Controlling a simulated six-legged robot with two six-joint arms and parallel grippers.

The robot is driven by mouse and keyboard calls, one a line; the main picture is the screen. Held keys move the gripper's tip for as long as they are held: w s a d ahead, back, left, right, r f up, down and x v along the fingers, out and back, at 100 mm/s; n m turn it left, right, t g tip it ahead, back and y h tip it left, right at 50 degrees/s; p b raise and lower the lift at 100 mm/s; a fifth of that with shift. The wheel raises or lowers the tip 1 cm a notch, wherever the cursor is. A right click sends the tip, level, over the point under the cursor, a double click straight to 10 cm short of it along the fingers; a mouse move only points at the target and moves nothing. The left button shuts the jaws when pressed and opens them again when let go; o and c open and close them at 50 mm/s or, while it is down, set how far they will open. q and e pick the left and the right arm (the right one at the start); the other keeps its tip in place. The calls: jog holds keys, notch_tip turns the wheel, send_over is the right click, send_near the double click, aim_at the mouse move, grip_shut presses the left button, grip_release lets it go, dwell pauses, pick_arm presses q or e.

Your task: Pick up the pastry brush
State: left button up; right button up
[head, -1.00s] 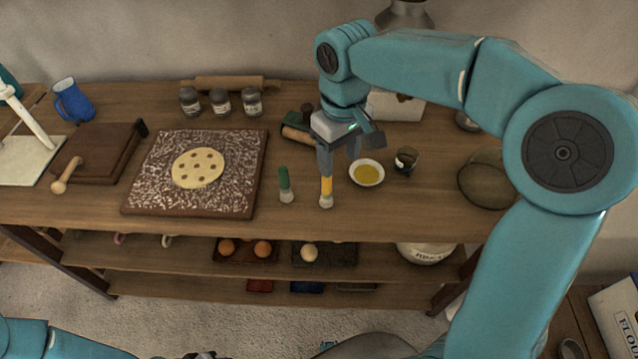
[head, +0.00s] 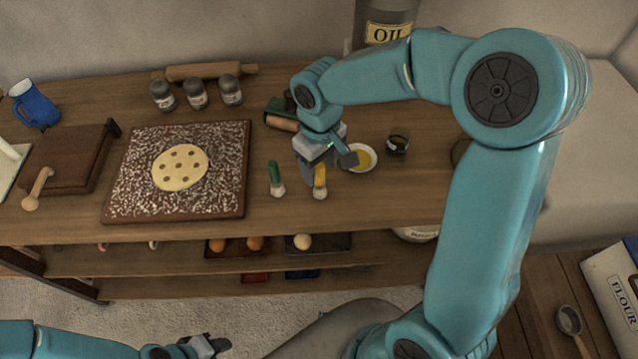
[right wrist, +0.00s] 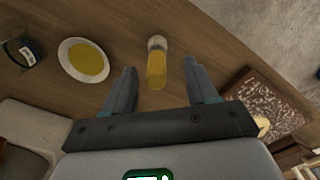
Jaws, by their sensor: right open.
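A brush with a yellow handle and a pale tip (head: 320,185) stands near the front edge of the wooden counter. A similar brush with a green handle (head: 275,178) stands just left of it. My right gripper (head: 321,172) is open right at the yellow brush. In the right wrist view the yellow brush (right wrist: 157,68) shows between the two spread fingers (right wrist: 161,75), with a gap on each side. The fingers hide part of its handle in the head view. My left gripper (head: 215,345) is low at the bottom, away from the counter; its jaws are unclear.
A small bowl of yellow oil (head: 366,158) stands close right of the right gripper, with a dark glass jar (head: 397,143) beyond. A floured board (head: 125,205) with round dough lies left. A green-and-wood tool (head: 283,122) lies behind. The counter's front edge is near.

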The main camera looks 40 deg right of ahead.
aim_at(320, 178)
jog(key=shift+f, duration=0.65)
jog(key=f, duration=0.4)
jog(key=shift+w+d+f+p, duration=0.2)
jog(key=shift+w+d+p, duration=0.05)
jog(key=shift+w+p, duration=0.15)
jog(key=shift+s+a+r, duration=0.1)
jog(key=shift+s+r, duration=0.05)
jog(key=shift+s, duration=0.05)
grip_shut()
